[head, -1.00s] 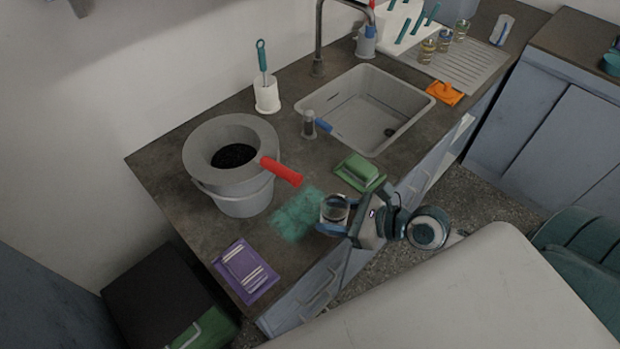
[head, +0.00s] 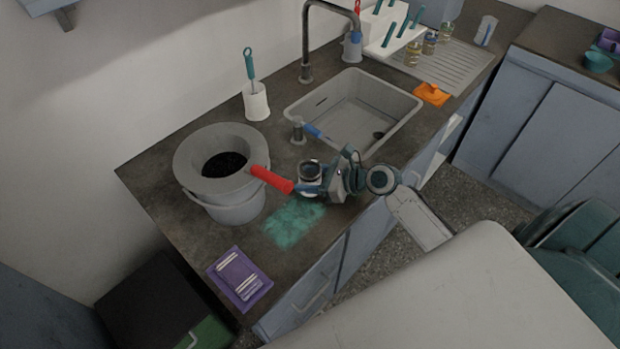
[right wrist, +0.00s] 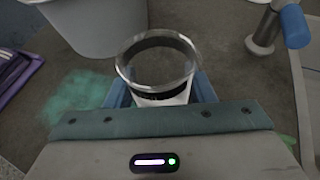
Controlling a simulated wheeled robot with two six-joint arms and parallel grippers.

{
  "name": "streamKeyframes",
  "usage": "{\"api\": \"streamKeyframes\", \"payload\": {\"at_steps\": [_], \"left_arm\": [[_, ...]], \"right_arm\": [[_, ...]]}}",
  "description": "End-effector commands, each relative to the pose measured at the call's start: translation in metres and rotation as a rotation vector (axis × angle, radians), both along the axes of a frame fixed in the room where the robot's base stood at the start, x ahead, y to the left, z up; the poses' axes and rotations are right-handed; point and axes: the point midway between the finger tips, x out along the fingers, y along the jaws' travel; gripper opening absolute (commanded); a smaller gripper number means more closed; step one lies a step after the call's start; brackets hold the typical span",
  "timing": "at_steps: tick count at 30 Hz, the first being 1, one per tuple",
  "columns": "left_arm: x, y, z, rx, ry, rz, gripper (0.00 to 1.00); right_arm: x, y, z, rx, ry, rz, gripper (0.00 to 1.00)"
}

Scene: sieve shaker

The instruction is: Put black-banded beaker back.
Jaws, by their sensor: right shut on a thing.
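The black-banded beaker (right wrist: 158,65) is a clear glass cup with a dark band, seen from above in the right wrist view. It also shows in the head view (head: 309,170). My right gripper (head: 311,184) is shut on it, with blue fingers on either side of the glass in the right wrist view (right wrist: 160,95). The beaker is over the counter, between the red handle and the sink; I cannot tell how far above the surface it is. My left gripper does not show.
The sink (head: 352,108) is behind. Glasses (head: 429,43) stand on the ribbed drainer (head: 463,66).

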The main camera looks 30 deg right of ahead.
Motion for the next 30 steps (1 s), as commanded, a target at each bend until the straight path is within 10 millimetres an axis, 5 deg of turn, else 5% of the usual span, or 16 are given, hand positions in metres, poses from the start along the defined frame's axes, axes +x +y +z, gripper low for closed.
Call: {"api": "streamKeyframes", "payload": {"at_steps": [11,12,15,30], "left_arm": [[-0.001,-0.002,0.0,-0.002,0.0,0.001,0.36],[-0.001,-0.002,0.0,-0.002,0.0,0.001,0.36],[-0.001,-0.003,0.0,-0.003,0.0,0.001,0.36],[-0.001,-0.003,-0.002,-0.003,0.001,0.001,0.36]], "right_arm": [[0.0,0.0,-0.007,0.0,0.0,0.0,0.22],[0.0,0.0,-0.008,0.0,0.0,0.0,0.51],[0.0,0.0,-0.007,0.0,0.0,0.0,0.7],[-0.01,-0.01,-0.001,-0.005,0.0,-0.001,0.71]]}}
